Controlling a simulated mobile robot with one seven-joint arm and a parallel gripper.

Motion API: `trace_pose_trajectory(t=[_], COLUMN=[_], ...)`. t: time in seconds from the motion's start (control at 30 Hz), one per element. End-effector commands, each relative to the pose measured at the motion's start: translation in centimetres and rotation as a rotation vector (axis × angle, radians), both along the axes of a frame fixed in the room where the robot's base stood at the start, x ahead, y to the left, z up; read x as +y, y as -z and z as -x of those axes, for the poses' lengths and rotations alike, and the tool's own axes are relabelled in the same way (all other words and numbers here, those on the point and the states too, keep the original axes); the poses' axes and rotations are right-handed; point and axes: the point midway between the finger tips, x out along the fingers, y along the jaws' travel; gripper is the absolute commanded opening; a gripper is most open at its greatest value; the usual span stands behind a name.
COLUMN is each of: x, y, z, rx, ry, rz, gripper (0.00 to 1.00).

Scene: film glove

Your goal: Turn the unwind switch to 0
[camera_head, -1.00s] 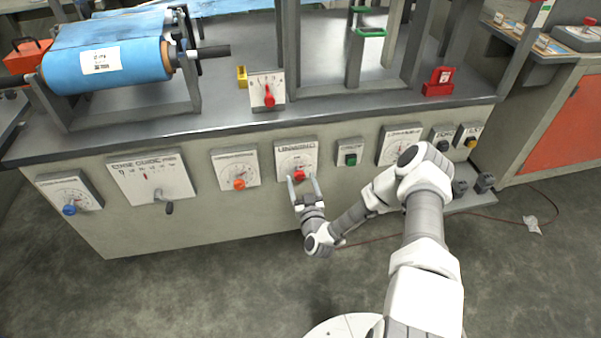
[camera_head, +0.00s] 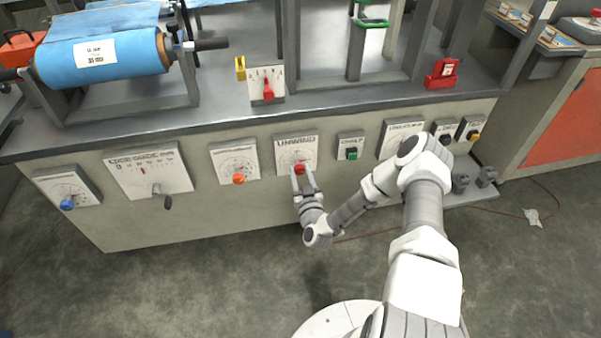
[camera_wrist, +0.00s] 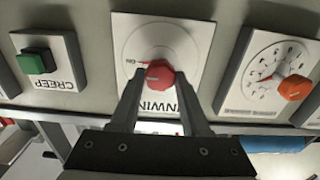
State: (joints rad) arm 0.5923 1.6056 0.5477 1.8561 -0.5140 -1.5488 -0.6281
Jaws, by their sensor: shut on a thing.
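The unwind switch is a red knob (camera_wrist: 159,73) on a white plate marked UNWIND (camera_head: 296,152), on the machine's front panel. In the head view the red knob (camera_head: 299,169) sits low on that plate. My gripper (camera_head: 303,178) reaches it from below, one finger on each side. In the wrist view my gripper (camera_wrist: 158,90) has its fingertips pressed on the knob's sides. The picture there is upside down. A short red mark and a small label lie just left of the knob. The fingers and knob hide part of the dial.
A creep button (camera_head: 351,152), green, is right of the unwind plate. An orange knob (camera_head: 239,179) on its own dial plate is to the left. An edge guide plate (camera_head: 148,171) is farther left. A blue film roll (camera_head: 103,62) lies above. The floor before the panel is clear.

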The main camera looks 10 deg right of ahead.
Motion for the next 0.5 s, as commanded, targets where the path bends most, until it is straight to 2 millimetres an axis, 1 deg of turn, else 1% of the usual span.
trace_pose_trajectory(t=[0.03,0.13,0.37,0.5], x=[0.00,0.00,0.04,0.10], y=[-0.01,-0.01,-0.04,-0.12], z=[-0.01,-0.01,-0.02,-0.05], rx=[0.000,0.000,0.000,-0.001], ry=[0.000,0.000,-0.001,-0.003], rz=[0.000,0.000,0.009,0.044], gripper=[0.19,0.01,0.00,0.00])
